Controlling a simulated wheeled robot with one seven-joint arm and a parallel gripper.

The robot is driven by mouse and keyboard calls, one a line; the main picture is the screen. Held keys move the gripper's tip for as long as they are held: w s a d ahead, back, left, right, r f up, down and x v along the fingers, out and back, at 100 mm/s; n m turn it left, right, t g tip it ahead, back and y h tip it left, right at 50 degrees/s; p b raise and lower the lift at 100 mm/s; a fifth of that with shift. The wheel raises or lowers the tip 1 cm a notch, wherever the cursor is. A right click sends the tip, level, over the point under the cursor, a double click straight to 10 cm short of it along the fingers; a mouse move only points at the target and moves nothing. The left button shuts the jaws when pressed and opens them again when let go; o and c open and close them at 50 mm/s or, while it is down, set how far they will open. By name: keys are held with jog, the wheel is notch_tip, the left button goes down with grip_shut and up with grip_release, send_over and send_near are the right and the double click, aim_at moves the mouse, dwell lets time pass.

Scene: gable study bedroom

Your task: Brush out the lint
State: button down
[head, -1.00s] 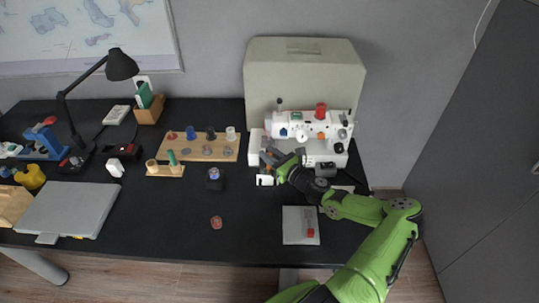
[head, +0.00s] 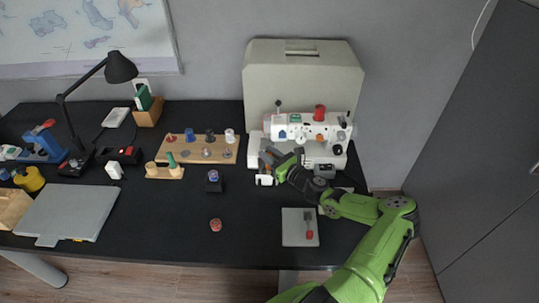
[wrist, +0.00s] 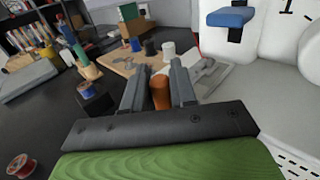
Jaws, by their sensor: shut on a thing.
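The white sewing machine (head: 325,131) stands at the back right of the black desk. My gripper (head: 269,160) is at the left end of its bed, by the front. In the wrist view my gripper (wrist: 159,90) is shut on an upright orange-brown handle (wrist: 160,93), perhaps that of a brush. The handle's lower end and any bristles are hidden. The machine's white body (wrist: 260,45) and bed lie to the right of the fingers in the wrist view. I cannot make out any lint, nor whether the held thing touches the machine.
A grey mat (head: 290,234) with a red-handled tool (head: 309,234) lies at the front. A wooden spool board (head: 196,154), a small dark stand with a spool (head: 213,182) and a loose red spool (head: 215,225) are left of my gripper. The machine's beige cover (head: 300,80) stands behind.

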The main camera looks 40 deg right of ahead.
jog(key=r+p, duration=0.4)
jog(key=a+r+p, duration=0.1)
jog(key=r+p, duration=0.2)
jog(key=shift+r, duration=0.1)
